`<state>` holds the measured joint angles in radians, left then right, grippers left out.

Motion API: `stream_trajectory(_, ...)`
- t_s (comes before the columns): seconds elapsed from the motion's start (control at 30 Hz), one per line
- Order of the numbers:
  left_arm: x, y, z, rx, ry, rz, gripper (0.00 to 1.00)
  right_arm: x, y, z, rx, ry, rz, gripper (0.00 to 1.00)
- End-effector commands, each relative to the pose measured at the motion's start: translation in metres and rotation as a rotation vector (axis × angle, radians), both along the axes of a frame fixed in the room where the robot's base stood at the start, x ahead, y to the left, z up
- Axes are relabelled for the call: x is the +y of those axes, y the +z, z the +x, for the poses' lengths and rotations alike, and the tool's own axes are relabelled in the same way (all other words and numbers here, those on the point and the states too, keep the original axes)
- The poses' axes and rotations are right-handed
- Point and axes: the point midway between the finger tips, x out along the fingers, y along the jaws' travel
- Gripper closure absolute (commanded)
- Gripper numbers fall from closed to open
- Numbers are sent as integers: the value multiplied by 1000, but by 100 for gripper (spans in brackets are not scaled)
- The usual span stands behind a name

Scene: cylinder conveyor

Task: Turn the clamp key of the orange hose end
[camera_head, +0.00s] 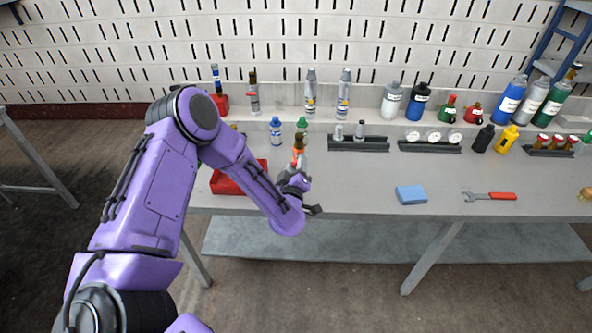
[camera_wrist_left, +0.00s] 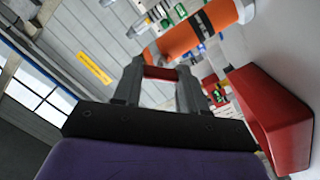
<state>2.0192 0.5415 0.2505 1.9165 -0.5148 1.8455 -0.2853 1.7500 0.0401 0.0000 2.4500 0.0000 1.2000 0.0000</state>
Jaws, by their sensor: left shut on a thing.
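The orange hose end (camera_head: 299,141) stands on the bench just beyond my left gripper (camera_head: 298,163). In the left wrist view the orange hose end (camera_wrist_left: 183,41) is a cylinder with a dark band, tilted across the top of the picture. My left gripper shows there too (camera_wrist_left: 160,76), its two grey fingers on either side of a small red bar (camera_wrist_left: 160,73), which looks like the clamp key. The gripper is shut on this bar, close to the orange body. How the key joins the hose end is hard to see. My right gripper is not in view.
Blue-capped (camera_head: 276,131) and green-capped bottles stand near the hose end. A blue sponge (camera_head: 411,195) and a wrench (camera_head: 490,196) lie right, with clear bench between.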

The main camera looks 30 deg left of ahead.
Motion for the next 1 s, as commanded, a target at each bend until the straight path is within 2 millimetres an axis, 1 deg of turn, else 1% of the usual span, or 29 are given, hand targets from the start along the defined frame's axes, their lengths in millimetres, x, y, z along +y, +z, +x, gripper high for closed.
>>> stream_trajectory(0.03,0,-2,0,-21,0,-39,89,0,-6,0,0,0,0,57)
stream_trajectory(0.57,0,-3,0,-249,0,-488,89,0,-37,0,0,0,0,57)
stream_trajectory(1.0,0,-4,0,-438,1,-863,89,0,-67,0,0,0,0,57)
